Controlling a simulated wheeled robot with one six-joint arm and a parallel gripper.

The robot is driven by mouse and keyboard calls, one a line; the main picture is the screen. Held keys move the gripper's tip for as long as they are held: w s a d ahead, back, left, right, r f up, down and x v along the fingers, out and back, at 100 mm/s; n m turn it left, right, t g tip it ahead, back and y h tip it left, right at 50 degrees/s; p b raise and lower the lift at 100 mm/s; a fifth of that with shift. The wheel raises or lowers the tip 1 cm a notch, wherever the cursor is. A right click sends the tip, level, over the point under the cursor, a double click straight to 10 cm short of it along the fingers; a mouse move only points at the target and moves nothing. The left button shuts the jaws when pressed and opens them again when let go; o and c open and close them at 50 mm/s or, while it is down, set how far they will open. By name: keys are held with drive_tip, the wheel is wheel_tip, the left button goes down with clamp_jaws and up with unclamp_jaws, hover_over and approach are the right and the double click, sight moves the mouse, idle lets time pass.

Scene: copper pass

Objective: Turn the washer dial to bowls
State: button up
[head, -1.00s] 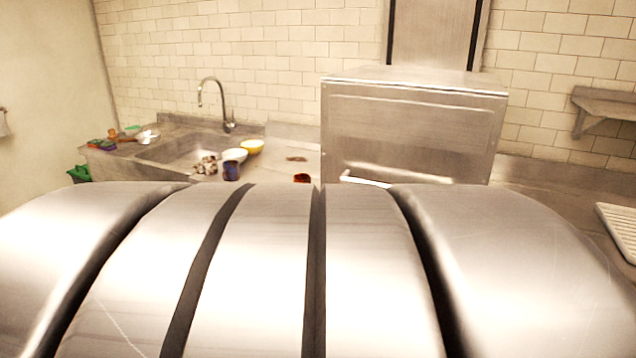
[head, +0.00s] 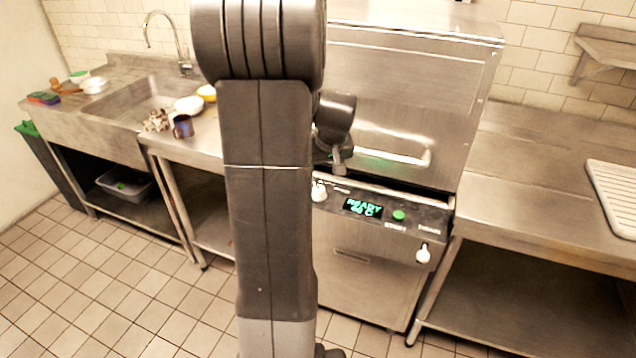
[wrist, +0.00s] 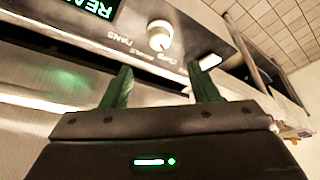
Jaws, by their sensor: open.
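The washer (head: 405,130) is a steel hood machine with a control panel below its hood. A white round dial (head: 319,190) is at the panel's left end, close beside my arm. It also shows in the wrist view (wrist: 159,35), with small printed words around it, of which "PANS" seems readable; I cannot tell where it points. My gripper (wrist: 158,68) is open and empty, its two green fingers apart. The dial lies beyond the fingertips, between them across the picture, apparently untouched. In the head view my arm hides most of the gripper.
The panel has a lit "READY" display (head: 362,208), a green button (head: 398,215) and another white knob (head: 423,253). A long handle (head: 390,155) crosses the hood. At left are a sink (head: 150,100), bowls (head: 188,104) and a dark blue cup (head: 183,126). The right counter (head: 530,160) is mostly clear.

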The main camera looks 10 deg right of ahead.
drive_tip(key=p+x, duration=0.1)
drive_tip(key=x, duration=0.9)
drive_tip(key=shift+w+f, duration=0.15)
drive_tip(key=shift+f, duration=0.2)
drive_tip(key=shift+c, duration=0.4)
drive_tip(key=c, duration=0.9)
